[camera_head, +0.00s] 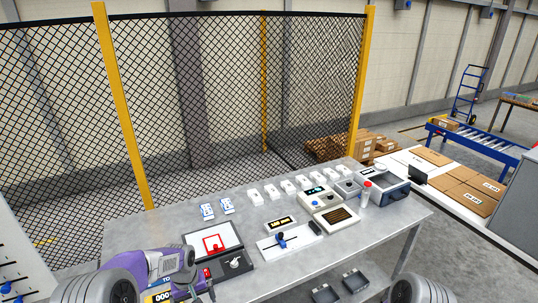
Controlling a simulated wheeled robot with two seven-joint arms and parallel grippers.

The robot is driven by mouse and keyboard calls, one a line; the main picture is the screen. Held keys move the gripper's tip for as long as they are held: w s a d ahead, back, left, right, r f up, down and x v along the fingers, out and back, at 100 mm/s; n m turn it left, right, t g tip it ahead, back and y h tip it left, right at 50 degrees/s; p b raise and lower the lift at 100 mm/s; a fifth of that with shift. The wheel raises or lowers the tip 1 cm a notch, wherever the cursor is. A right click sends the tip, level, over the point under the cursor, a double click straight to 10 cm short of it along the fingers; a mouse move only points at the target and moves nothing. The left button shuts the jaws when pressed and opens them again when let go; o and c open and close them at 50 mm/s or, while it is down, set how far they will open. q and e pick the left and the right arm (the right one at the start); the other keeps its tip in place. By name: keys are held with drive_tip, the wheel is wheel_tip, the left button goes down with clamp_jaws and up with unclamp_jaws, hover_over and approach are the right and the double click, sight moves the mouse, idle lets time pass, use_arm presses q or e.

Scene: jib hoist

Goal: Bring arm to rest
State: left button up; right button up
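My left arm comes in at the bottom left, grey with a purple section. My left gripper (203,288) is low in the picture, in front of the table's near left edge. Its fingers are small and partly cut off by the lower picture edge, so I cannot tell whether they are open or shut. Of my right arm, only a grey rounded part shows at the bottom right; its gripper is out of view. No hoist jib can be clearly made out.
The grey table (160,222) carries a black-framed panel with a red outline (213,244), a white plate with a blue lever (281,241), a control box (320,198), a red-capped bottle (366,193) and several white blocks. A mesh fence (220,100) stands behind. The table's left end is bare.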

use_arm(q)
wheel_tip(320, 180, down, 8)
drive_tip(key=d+r+b, duration=0.1)
drive_tip(key=d+b, duration=0.1)
drive_tip(key=s+d+f+m+h+b, duration=0.1)
drive_tip(key=s+d+f+b, duration=0.4)
drive_tip(key=s+f, duration=0.5)
drive_tip(key=s+d+f+m+h+b, duration=0.1)
drive_tip(key=s+d+f+b, duration=0.4)
drive_tip(key=s+f, duration=0.5)
wheel_tip(320, 180, down, 4)
drive_tip(key=shift+s+d+r+h, duration=0.15)
drive_tip(key=shift+s+d+h, duration=0.1)
drive_tip(key=shift+h, duration=0.55)
use_arm(e)
wheel_tip(320, 180, down, 13)
drive_tip(key=w, duration=0.1)
drive_tip(key=shift+w, duration=0.3)
